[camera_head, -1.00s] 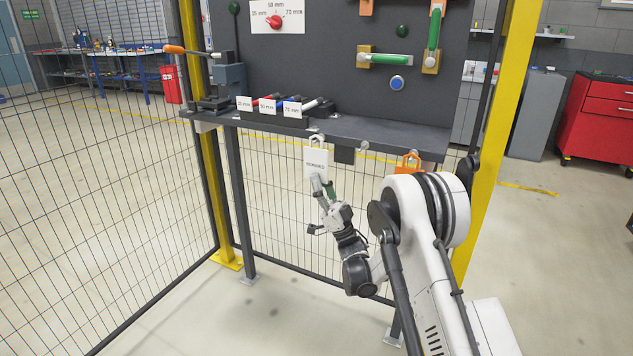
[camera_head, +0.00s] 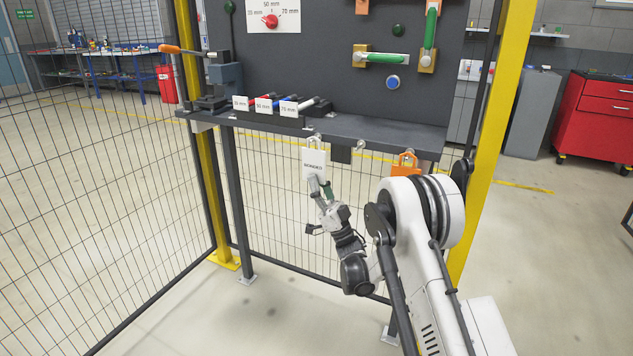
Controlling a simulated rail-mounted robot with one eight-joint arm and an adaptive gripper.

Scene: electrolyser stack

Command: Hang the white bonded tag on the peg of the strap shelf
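The white bonded tag (camera_head: 314,165) is upright below the front edge of the strap shelf (camera_head: 380,131). Its loop is at a small peg (camera_head: 314,138) under that edge; I cannot tell whether the loop is around the peg or just in front of it. My gripper (camera_head: 321,186) is at the tag's lower edge, coming from below. One grey finger overlaps the tag's bottom, and a dark green part shows just right of it. The picture is too small to tell whether the fingers grip the tag.
Another peg (camera_head: 361,145) is bare, to the right. An orange padlock-shaped tag (camera_head: 405,165) hangs further right, close to my arm. Labelled tools (camera_head: 278,104) lie on the shelf, beside a vice (camera_head: 222,80). A mesh fence (camera_head: 100,200) stands left.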

